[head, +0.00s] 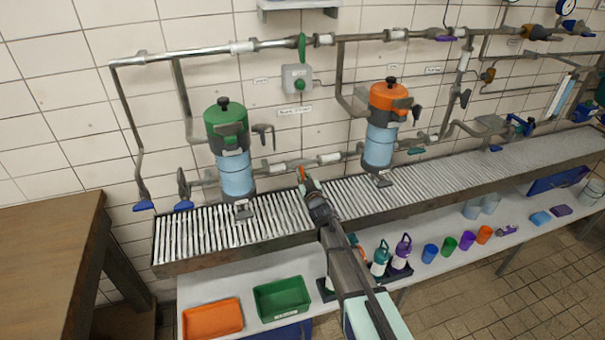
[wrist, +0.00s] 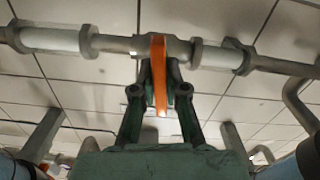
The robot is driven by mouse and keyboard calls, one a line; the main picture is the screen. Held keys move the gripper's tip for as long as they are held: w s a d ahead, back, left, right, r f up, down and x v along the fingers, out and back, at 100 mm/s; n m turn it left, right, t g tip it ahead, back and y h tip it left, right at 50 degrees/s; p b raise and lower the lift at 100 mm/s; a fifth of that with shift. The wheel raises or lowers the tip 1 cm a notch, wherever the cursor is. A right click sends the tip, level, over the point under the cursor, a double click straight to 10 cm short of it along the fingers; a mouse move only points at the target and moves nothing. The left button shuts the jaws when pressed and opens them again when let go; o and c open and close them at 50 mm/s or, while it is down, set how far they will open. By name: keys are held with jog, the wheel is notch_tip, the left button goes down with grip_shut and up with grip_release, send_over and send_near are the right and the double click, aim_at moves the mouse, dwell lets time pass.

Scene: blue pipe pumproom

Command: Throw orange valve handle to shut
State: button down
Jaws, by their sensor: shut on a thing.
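The orange valve handle (wrist: 158,75) is a flat bar on the grey lower pipe, seen large in the wrist view. It points from the pipe toward my gripper. In the head view the orange handle (head: 302,173) shows small on the pipe between the two pump units. My gripper (wrist: 160,88) has its green fingers closed on both sides of the handle. In the head view my gripper (head: 308,186) reaches up to the handle from below, over the ribbed conveyor, and covers part of it.
A green-topped unit (head: 226,130) stands left and an orange-topped unit (head: 388,105) right of the handle. The ribbed rack (head: 440,180) runs beneath. A green pipe handle (head: 302,47) is above. Green (head: 282,298) and orange (head: 212,319) trays sit on the lower shelf.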

jog(key=shift+m+p, duration=0.3)
jog(key=shift+m, duration=0.7)
jog(key=c, duration=1.2)
grip_release()
jog(key=v, duration=1.2)
